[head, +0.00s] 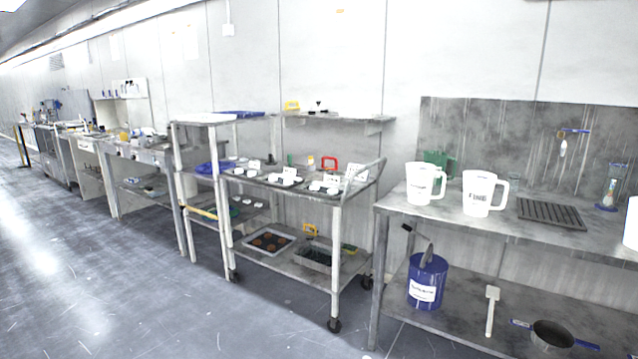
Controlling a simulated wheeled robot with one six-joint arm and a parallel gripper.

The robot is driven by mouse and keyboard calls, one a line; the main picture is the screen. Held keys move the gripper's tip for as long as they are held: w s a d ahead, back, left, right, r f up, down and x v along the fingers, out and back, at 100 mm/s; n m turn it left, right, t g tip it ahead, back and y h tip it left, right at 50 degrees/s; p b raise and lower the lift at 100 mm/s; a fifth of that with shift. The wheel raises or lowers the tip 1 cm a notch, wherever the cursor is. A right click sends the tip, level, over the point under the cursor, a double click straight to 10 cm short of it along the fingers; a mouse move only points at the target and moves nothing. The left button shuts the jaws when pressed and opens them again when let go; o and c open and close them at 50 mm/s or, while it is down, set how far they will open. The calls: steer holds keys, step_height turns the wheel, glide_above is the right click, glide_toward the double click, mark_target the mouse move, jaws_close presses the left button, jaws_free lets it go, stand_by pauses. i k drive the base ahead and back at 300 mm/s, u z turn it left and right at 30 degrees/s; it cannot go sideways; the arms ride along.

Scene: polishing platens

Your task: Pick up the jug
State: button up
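Two white jugs with handles and dark lettering stand upright on the steel bench at the right in the head view. One white jug (421,184) is at the bench's left end. The other white jug (479,194) stands just right of it, with its handle to the right. A green jug (439,163) stands behind the left white jug and is partly hidden by it. Which jug the task means cannot be told. My gripper is not in view.
The steel bench (540,237) also bears a black ribbed mat (551,213). Its lower shelf holds a blue drum (427,281) and a pan (552,336). A wheeled cart (338,215) with small items stands to the left. The floor (120,290) at front left is clear.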

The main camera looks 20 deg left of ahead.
mark_target(420, 175)
steer(key=z, duration=0.15)
steer(key=i, duration=1.1)
steer(key=z, duration=6)
